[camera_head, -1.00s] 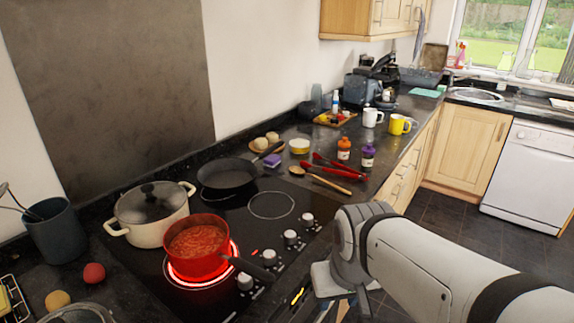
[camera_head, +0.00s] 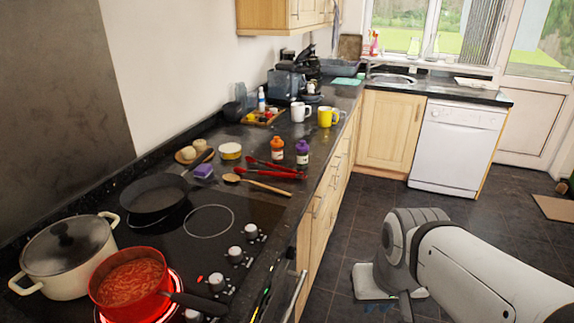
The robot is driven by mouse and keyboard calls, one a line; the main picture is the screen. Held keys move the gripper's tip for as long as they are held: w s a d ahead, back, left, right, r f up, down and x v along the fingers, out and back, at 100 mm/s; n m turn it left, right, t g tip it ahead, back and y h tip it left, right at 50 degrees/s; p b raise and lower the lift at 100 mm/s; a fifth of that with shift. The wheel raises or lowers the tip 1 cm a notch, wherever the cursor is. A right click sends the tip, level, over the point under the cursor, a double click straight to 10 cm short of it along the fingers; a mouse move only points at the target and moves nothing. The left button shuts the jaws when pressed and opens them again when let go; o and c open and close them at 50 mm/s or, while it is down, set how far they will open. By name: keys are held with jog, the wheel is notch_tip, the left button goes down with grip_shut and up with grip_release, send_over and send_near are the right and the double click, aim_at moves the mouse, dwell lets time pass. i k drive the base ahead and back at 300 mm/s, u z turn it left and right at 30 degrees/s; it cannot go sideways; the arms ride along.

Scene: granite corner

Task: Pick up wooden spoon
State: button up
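The wooden spoon (camera_head: 258,184) lies on the dark granite counter just beyond the hob, its bowl end to the left and its handle pointing right toward the counter's front edge. Red tongs (camera_head: 274,169) lie right behind it. My gripper (camera_head: 378,299) is low at the bottom right, over the floor and well apart from the spoon. Its fingers are mostly hidden by my wrist, so I cannot tell whether it is open.
A red pot (camera_head: 131,283) of sauce sits on a glowing ring, beside a lidded cream pot (camera_head: 68,257) and a black pan (camera_head: 153,196). An orange-capped bottle (camera_head: 277,149) and a purple-capped bottle (camera_head: 302,153) stand behind the tongs.

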aim_at(228, 177)
jog(key=z, duration=1.35)
jog(key=i, duration=2.5)
jog(key=u, duration=1.3)
jog(key=k, duration=0.1)
jog(key=u, duration=2.35)
jog(key=i, duration=0.95)
